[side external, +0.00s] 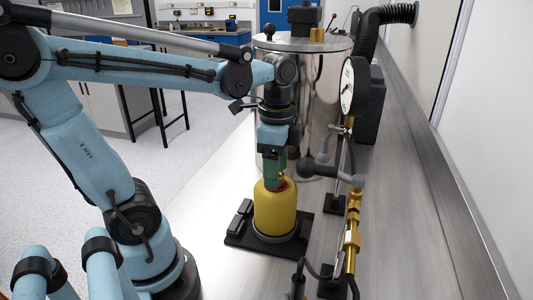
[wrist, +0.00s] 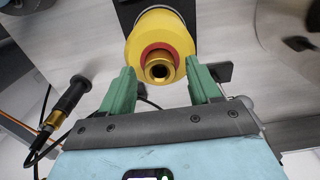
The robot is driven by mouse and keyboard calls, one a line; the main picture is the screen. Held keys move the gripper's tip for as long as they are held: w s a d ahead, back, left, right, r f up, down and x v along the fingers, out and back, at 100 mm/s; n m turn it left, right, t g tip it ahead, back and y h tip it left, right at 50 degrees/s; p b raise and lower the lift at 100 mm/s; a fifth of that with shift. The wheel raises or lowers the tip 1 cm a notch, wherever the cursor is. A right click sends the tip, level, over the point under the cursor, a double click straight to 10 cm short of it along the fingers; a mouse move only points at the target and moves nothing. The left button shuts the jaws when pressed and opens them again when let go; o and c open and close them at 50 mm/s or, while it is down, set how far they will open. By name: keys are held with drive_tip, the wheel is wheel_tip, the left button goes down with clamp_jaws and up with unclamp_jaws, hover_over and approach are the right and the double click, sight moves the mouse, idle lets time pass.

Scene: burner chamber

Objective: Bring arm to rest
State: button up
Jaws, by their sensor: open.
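My gripper (side external: 272,168) points down at the top of a yellow cylinder (side external: 275,208) that stands upright on a black base plate (side external: 240,240). In the wrist view, the two green fingers of my gripper (wrist: 158,88) are spread apart. The yellow cylinder (wrist: 148,28) shows beyond the fingertips, with a red ring and a brass fitting (wrist: 159,68) on its end facing the camera. The fitting lies between the lines of the fingers, with gaps on both sides. I cannot tell whether the fingers reach down around it. My arm is bent out over the bench.
A large steel chamber (side external: 325,110) stands just behind my gripper. A gauge (side external: 347,87) on brass piping (side external: 352,230) stands close to the right. A black torch-like tool (wrist: 68,100) with a cable shows at left in the wrist view. The bench (side external: 400,230) is clear at right.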

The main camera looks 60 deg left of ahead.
wheel_tip(320, 180, up, 11)
wheel_tip(320, 180, down, 12)
wheel_tip(320, 180, up, 10)
drive_tip(key=s+a+f, duration=0.1)
drive_tip(key=s+a, duration=0.1)
drive_tip(key=a, duration=0.4)
drive_tip(key=s+a+f, duration=0.1)
drive_tip(key=s+a, duration=0.2)
drive_tip(key=a, duration=0.3)
drive_tip(key=shift+s+f, duration=0.15)
drive_tip(key=shift+f, duration=0.25)
idle(0.8)
